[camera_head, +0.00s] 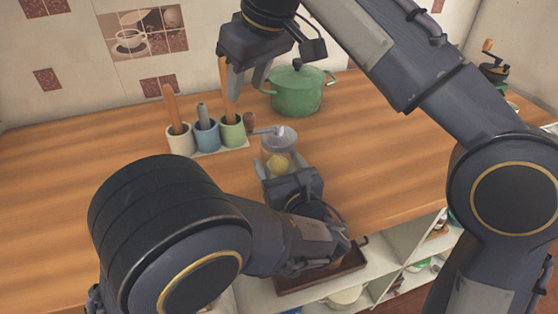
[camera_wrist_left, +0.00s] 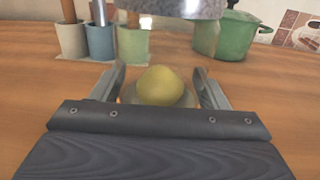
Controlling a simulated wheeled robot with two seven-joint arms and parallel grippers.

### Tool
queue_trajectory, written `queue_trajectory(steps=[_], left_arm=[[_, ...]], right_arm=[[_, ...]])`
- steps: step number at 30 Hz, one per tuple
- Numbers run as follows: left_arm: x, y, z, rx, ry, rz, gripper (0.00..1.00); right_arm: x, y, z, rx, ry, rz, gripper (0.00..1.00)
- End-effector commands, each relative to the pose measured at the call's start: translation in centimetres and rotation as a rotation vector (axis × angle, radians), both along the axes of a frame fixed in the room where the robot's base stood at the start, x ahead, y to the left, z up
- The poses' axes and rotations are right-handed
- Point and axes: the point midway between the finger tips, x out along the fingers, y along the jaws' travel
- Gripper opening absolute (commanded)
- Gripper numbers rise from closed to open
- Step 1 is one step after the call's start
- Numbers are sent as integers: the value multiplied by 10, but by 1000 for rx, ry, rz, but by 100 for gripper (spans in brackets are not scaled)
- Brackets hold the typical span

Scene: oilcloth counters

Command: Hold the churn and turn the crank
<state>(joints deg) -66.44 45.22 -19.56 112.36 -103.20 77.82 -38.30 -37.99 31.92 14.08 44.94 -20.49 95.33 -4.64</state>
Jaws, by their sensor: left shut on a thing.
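The churn (camera_head: 279,143) is a clear jar with a grey metal lid, standing on the counter; a yellow lump (camera_wrist_left: 160,86) shows inside it. Its crank (camera_head: 264,131) sticks out to the left and ends in a brown wooden knob (camera_head: 249,122). My left gripper (camera_head: 283,168) is shut on the churn's jar from the near side, one finger on each side, as the left wrist view (camera_wrist_left: 160,80) also shows. My right gripper (camera_head: 249,84) points down above and behind the crank, its fingers apart with nothing seen between them. It is clear of the knob.
A white, a blue and a green cup (camera_head: 232,131) with upright utensils stand on a tray left of the churn, close to the right gripper. A green lidded pot (camera_head: 297,90) stands behind. The wooden counter (camera_head: 385,150) is clear to the right.

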Motion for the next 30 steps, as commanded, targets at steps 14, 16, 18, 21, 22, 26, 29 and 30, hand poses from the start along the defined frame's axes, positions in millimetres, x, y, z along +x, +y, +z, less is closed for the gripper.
queue_trajectory(steps=[14,16,18,21,22,26,29,30], left_arm=[[0,0,0,0,0,0,93],[-1,0,0,0,0,0,93],[-4,-2,0,0,-1,-2,93],[-15,-7,0,0,1,-4,93],[-20,-9,0,0,0,-5,93],[-46,-20,0,0,0,-6,93],[-66,-28,0,-1,-1,-6,93],[-74,-31,0,-1,-1,-5,93]], right_arm=[[0,0,0,0,0,0,40],[0,0,0,0,0,0,40],[0,0,0,0,0,0,40],[0,0,0,0,0,0,40],[0,0,0,0,0,0,40],[0,0,0,0,0,0,40],[0,0,0,0,0,0,40],[0,0,0,0,0,0,40]])
